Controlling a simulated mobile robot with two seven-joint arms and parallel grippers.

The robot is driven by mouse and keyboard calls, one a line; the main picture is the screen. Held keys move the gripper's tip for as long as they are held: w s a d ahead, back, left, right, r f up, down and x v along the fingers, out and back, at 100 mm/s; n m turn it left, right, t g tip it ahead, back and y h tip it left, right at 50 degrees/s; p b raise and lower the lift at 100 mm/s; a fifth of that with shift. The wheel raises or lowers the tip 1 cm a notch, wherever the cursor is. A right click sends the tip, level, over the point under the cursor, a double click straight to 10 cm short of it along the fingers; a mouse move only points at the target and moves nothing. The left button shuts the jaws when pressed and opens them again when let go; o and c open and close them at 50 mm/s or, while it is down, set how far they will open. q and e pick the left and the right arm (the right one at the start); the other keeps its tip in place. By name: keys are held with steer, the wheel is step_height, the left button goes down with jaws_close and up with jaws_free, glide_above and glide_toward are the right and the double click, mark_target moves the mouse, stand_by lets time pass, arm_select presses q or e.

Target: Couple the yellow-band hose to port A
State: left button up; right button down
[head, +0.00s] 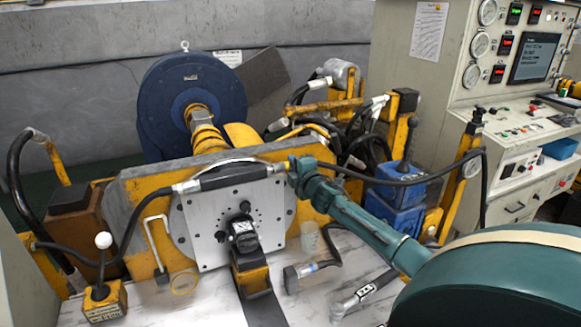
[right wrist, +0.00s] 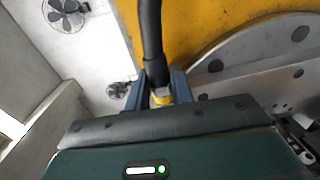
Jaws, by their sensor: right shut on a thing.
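My right gripper (head: 290,168) is at the upper right corner of the grey plate (head: 205,235), its teal arm coming in from the right. In the right wrist view its fingers (right wrist: 162,92) are shut on the yellow-band hose (right wrist: 150,40), close to the yellow band and metal end. The black hose runs up and away from the fingers in that view. A dark motor block (head: 243,235) sits on the front of the plate. I cannot make out which port is A; the hose tip is hidden by the gripper body. My left gripper is not in view.
A blue-banded hose end (head: 308,268) and a white-labelled one (head: 366,289) lie on the pale bench right of the motor. A black hose with a metal fitting (head: 186,187) crosses the plate's top. Blue boxes (head: 397,195) and a control cabinet (head: 425,95) stand right.

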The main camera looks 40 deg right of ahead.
steer(key=shift+d, duration=0.25)
steer(key=shift+s+d, duration=0.35)
steer(key=shift+d, duration=0.55)
steer(key=shift+p+v, duration=0.4)
steer(key=shift+v, duration=0.9)
steer(key=shift+f, duration=0.1)
